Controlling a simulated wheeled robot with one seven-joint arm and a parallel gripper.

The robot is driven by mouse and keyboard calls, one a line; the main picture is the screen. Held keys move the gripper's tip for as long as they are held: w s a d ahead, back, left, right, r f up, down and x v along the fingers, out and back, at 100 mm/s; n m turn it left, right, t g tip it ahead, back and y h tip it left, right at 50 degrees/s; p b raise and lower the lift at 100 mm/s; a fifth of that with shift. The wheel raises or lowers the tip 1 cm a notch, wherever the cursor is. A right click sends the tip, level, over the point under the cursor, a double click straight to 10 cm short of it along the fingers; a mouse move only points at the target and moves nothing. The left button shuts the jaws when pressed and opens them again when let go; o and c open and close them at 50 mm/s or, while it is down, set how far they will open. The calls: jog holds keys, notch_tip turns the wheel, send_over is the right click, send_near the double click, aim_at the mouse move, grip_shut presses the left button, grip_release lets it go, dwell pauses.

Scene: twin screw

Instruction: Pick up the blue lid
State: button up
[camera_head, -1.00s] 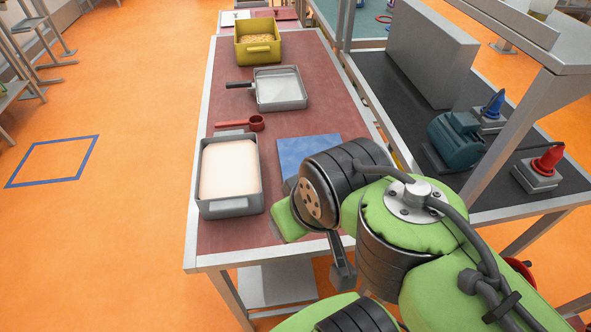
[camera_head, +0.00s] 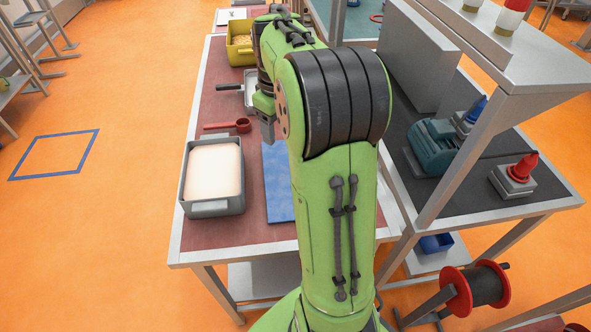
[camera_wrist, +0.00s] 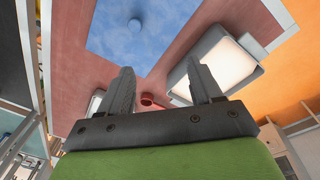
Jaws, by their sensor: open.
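A flat blue square lid (camera_head: 279,190) lies on the red-topped table, partly hidden behind my arm in the head view. In the head view my arm reaches over the table and my fingers are not clearly seen.
A grey tray with pale contents (camera_head: 188,178) stands left of the lid. A red scoop (camera_head: 241,126), a second grey tray (camera_head: 250,92) and a yellow bin (camera_head: 236,54) lie further back. A dark bench with a teal machine (camera_head: 434,147) stands to the right.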

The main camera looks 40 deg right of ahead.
jog(key=w+d+f+g, duration=0.15)
jog(key=d+f, duration=0.25)
jog(key=d, duration=0.4)
jog(key=shift+t+y, duration=0.25)
jog(key=shift+y, duration=0.15)
jog(key=f, duration=0.5)
jog(key=f+b, duration=0.1)
jog(key=f, duration=1)
jog(key=shift+s+a, duration=0.1)
jog(key=shift+a, duration=0.2)
jog(key=shift+r, duration=0.15)
grip_shut()
